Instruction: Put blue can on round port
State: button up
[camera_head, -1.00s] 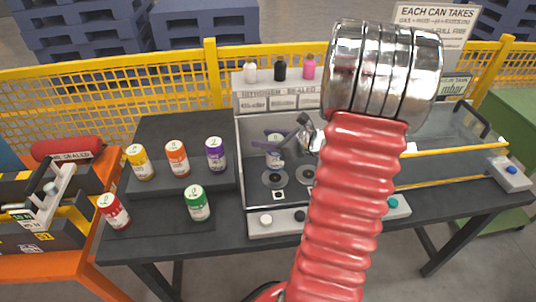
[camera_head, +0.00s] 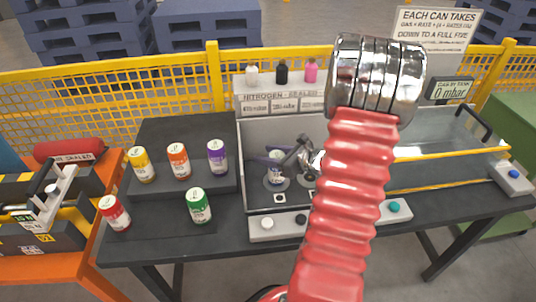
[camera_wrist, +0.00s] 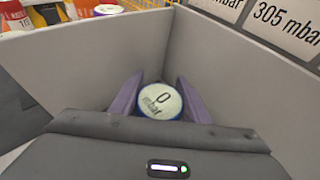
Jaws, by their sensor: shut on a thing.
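The blue can (camera_head: 275,170) has a pale top reading "0 mbar"; the top (camera_wrist: 160,100) also shows in the wrist view with a thin blue rim. My gripper (camera_wrist: 159,98) is shut on it, one purple finger on each side. In the head view, the can stands upright over the left round port (camera_head: 277,186) in the grey open box (camera_head: 251,190). Whether its base touches the port is hard to tell. A small white marker lies in front of the port. My red arm hides the right part of the box.
Yellow (camera_head: 141,164), orange (camera_head: 178,161), purple (camera_head: 217,157), red (camera_head: 114,213) and green (camera_head: 198,206) cans stand to the left. Box walls rise close around the gripper. A button panel (camera_head: 283,224) runs along the front. White, black and pink bottles stand behind.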

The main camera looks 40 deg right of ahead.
jog(key=o, duration=1.3)
jog(key=shift+r, duration=0.1)
jog(key=v, duration=1.2)
dwell(0.3)
